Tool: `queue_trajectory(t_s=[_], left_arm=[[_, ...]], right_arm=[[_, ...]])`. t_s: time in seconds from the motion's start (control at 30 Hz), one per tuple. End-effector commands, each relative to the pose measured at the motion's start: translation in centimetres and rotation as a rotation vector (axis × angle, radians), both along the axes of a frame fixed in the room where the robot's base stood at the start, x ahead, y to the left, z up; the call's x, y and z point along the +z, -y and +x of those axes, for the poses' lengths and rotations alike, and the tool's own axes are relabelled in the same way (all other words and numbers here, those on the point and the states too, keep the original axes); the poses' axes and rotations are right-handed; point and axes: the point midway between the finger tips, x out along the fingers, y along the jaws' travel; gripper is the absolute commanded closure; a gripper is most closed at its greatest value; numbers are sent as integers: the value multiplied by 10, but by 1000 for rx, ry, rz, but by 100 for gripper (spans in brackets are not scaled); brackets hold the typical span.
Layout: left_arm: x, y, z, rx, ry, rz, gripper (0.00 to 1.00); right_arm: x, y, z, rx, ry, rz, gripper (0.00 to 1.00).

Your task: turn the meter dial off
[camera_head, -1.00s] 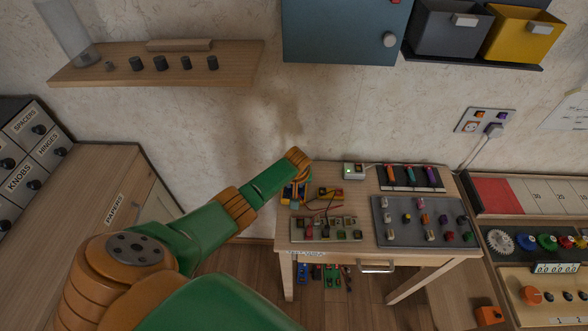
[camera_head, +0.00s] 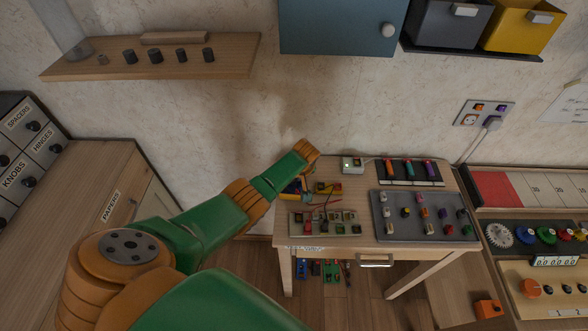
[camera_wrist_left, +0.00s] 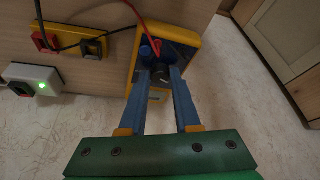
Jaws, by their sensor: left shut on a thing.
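The meter (camera_wrist_left: 186,38) is a yellow and blue box lying on the wooden table, seen in the left wrist view with red and dark leads on it. Its dial (camera_wrist_left: 159,76) is a small dark round knob between my left fingertips. My left gripper (camera_wrist_left: 160,74) has its two blue-grey fingers closed on the sides of the dial. How far the dial is turned cannot be read. In the head view the meter (camera_head: 291,188) is mostly hidden behind my left wrist. My right gripper is not in view.
The table (camera_head: 375,185) also holds a grey board (camera_head: 426,215) of colored knobs. A wall shelf (camera_head: 220,56) is above left.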

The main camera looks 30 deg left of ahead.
Motion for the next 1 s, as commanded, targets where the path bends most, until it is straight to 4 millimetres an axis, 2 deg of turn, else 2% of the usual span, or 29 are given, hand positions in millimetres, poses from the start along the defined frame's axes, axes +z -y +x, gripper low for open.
queue_trajectory(t_s=[0.03,0.07,0.1,0.17,0.47,0.57,0.67,0.77,0.9,1.0], left_arm=[[0,0,0,0,-1,0,100],[0,0,0,0,-1,0,64],[0,0,0,0,-1,0,53],[0,0,0,0,-1,0,38],[1,0,0,0,0,0,38],[13,3,-2,-2,1,-1,38],[32,8,-7,-2,2,-2,38],[49,14,-11,-1,1,-1,38],[62,19,-16,0,1,-1,38],[65,21,-17,0,-1,0,38]], right_arm=[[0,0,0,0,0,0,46],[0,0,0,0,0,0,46],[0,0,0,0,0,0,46],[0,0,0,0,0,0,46],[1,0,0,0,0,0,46],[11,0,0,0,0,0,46],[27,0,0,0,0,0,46],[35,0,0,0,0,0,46],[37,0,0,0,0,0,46],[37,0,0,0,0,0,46]])
